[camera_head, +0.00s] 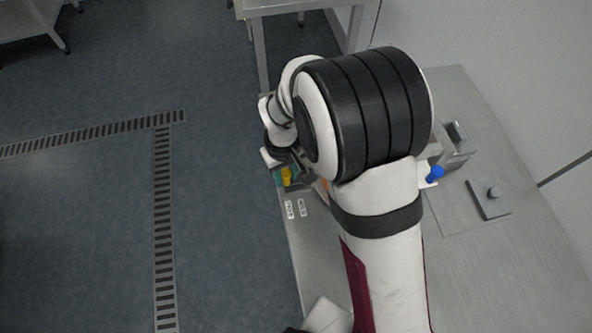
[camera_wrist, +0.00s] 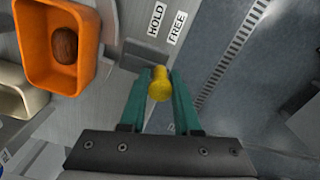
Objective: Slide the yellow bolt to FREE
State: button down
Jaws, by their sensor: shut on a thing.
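The yellow bolt (camera_wrist: 160,85) is a short yellow knob, seen in the wrist view between the green fingers of my gripper (camera_wrist: 160,88). My gripper is shut on it. In the head view the yellow bolt (camera_head: 287,176) shows at the left edge of the bench, at the end of my arm. Two white labels lie beyond it in the wrist view: HOLD (camera_wrist: 157,20) at left and FREE (camera_wrist: 176,28) at right. The knob is below the labels in the picture. Its slot is mostly hidden, so I cannot tell its exact position.
An orange bin (camera_wrist: 88,60) with a brown date (camera_wrist: 65,45) is left of the fingers in the wrist view. A pale bin (camera_wrist: 22,98) sits beside it. A blue knob (camera_head: 435,174) and a grey plate (camera_head: 489,197) are on the bench's right. Floor lies past the left edge.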

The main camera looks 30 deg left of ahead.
jog(key=shift+s+a, duration=0.35)
jog(key=shift+a, duration=0.05)
jog(key=c, duration=0.8)
grip_release()
jog(key=shift+o, duration=0.2)
notch_tip(320, 180, up, 16)
jog(key=shift+d, duration=0.1)
